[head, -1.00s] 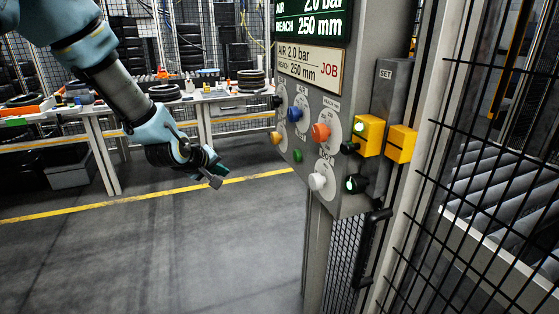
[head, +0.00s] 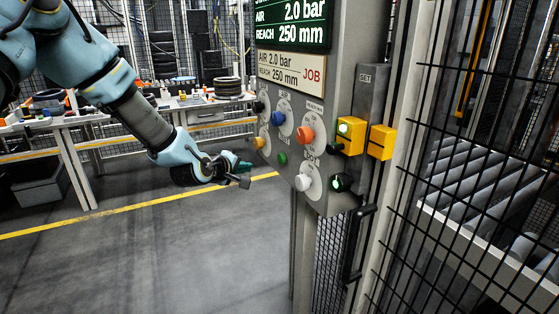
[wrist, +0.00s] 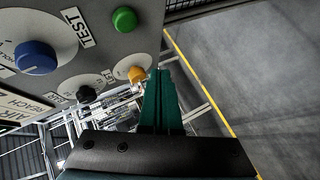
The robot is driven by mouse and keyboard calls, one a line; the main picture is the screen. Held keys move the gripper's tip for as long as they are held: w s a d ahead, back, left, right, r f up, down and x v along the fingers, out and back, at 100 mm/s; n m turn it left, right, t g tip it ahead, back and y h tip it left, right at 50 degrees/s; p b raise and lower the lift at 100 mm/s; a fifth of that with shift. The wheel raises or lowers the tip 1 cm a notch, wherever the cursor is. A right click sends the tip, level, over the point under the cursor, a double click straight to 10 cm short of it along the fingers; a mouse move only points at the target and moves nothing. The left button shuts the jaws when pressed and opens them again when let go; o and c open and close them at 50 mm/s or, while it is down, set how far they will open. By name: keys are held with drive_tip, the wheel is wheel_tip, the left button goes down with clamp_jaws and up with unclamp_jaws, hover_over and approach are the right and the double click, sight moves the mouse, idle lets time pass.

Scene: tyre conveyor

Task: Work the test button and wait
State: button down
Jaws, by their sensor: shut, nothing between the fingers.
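The green button (head: 282,158) is on the lower part of the grey control panel (head: 345,100). In the wrist view the green button (wrist: 124,19) is at the top, next to the TEST label (wrist: 78,27). My gripper (head: 243,166) is in front of the panel, left of the button and apart from it. In the wrist view its teal fingers (wrist: 158,75) are together and empty. Their tips appear close to the yellow knob (wrist: 137,74), below the green button; I cannot tell the gap. The screen (head: 292,22) and the JOB card (head: 290,68) both read 2.0 bar and 250 mm.
Blue (head: 278,118), orange (head: 305,134) and white (head: 304,182) knobs also stick out of the panel. A yellow latch block (head: 350,135) is on its right side. Mesh fencing (head: 450,180) and rollers (head: 480,190) are at right. Open floor (head: 170,260) lies left.

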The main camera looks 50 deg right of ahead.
sight(282, 159)
drive_tip(key=s+d, duration=0.2)
drive_tip(key=d, duration=0.4)
drive_tip(key=shift+s+d, duration=0.3)
drive_tip(key=shift+d, duration=0.1)
idle(1.7)
drive_tip(key=shift+s+d+b, duration=0.15)
drive_tip(key=shift+d+b, duration=0.2)
drive_tip(key=shift+d, duration=0.05)
